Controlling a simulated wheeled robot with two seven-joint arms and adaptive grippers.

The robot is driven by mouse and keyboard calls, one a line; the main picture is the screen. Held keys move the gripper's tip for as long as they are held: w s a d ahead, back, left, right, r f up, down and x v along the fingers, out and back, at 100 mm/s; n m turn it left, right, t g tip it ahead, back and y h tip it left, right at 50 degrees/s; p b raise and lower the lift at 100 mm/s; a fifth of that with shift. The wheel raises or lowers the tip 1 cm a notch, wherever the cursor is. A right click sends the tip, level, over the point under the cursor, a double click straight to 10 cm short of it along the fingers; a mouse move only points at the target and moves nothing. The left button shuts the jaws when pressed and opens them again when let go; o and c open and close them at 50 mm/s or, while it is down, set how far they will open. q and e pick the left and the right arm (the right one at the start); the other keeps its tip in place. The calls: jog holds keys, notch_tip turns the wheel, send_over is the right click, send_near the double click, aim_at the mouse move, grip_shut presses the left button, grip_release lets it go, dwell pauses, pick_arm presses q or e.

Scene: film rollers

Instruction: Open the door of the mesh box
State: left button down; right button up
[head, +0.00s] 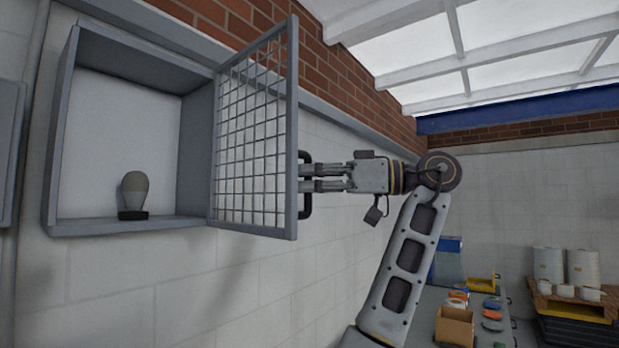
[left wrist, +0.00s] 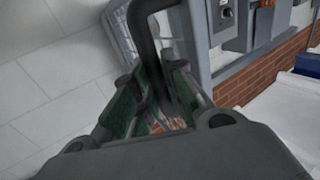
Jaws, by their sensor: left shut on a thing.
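The mesh box (head: 195,110) is a grey open-fronted box on the white wall at the left of the head view. Its mesh door (head: 291,120) is hinged on the box's right side and stands swung well out from the wall, so the inside shows. My left gripper (head: 312,177) is shut on the black door handle (head: 306,212) at the door's outer edge. In the left wrist view the dark handle (left wrist: 141,28) runs down between the fingers of my left gripper (left wrist: 155,85). My right gripper is in neither view.
A grey rounded object on a dark base (head: 134,193) stands inside the box. At the lower right are a cardboard box (head: 454,327), a blue box (head: 447,258) and white drums (head: 548,265) on a pallet. The wall below the door is clear.

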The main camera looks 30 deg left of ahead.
pick_arm(q)
jog(key=shift+s, duration=0.1)
jog(key=c, duration=1.5)
grip_release()
jog(key=shift+o, duration=0.2)
jog(key=v, duration=0.7)
jog(key=shift+d, duration=0.3)
jog(key=shift+f, duration=0.1)
